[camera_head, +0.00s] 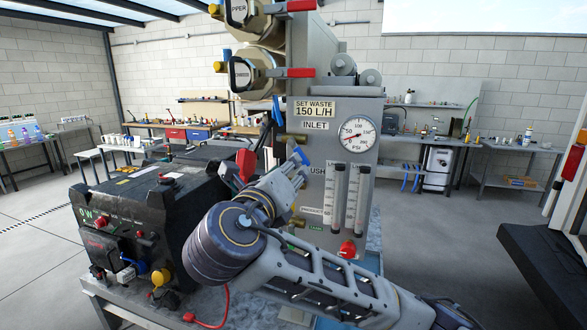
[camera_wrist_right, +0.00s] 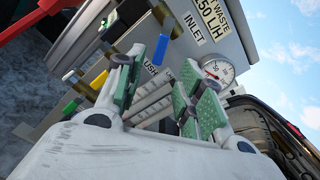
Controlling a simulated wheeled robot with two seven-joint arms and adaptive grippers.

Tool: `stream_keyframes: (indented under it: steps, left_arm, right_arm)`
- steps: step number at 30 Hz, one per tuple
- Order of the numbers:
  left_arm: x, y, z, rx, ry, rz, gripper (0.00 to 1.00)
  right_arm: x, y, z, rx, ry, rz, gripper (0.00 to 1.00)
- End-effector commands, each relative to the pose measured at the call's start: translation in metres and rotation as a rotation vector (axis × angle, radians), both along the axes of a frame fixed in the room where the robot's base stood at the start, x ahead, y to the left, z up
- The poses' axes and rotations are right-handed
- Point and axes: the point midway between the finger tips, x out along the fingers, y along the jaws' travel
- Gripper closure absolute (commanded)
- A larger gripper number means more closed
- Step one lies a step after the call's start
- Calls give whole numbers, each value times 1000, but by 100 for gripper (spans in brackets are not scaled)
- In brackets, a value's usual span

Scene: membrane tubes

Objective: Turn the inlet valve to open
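The INLET label (camera_head: 315,126) is on the grey panel, and it also shows at the top of the right wrist view (camera_wrist_right: 190,28). A blue valve handle (camera_head: 300,156) is just below it, also seen in the right wrist view (camera_wrist_right: 161,50). A brass fitting (camera_head: 292,138) is left of the label. My right gripper (camera_head: 296,172) is close in front of the panel, below the blue handle. In the right wrist view its green-padded fingers (camera_wrist_right: 160,92) are apart with nothing held between them. My left gripper is not in view.
A pressure gauge (camera_head: 356,134) and two clear flow tubes (camera_head: 346,198) are right of the valves. A black machine (camera_head: 135,215) stands left of my right arm. Yellow (camera_wrist_right: 98,80) and green (camera_wrist_right: 71,106) handles lie lower on the panel.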

Motion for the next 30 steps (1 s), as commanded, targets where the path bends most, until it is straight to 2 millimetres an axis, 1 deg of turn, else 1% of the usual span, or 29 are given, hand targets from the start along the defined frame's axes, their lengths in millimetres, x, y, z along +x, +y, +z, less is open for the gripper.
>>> stream_keyframes:
  steps: [3, 9, 20, 25, 28, 29, 30]
  left_arm:
    - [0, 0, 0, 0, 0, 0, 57]
    - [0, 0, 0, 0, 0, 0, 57]
    - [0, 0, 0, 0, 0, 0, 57]
    - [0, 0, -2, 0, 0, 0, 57]
    - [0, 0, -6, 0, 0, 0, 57]
    - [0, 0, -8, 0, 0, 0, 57]
    - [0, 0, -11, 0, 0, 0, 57]
  right_arm:
    - [-11, 5, -1, 2, 2, 2, 62]
    - [-22, 7, -1, 1, 3, 0, 62]
    - [-24, 8, -1, 1, 2, 0, 62]
    - [-23, 8, -5, 1, 6, 0, 84]
    - [-22, 8, -13, 0, 17, 0, 97]
    - [-22, 8, -17, 0, 20, 0, 100]
    - [-22, 8, -23, 0, 26, -1, 100]
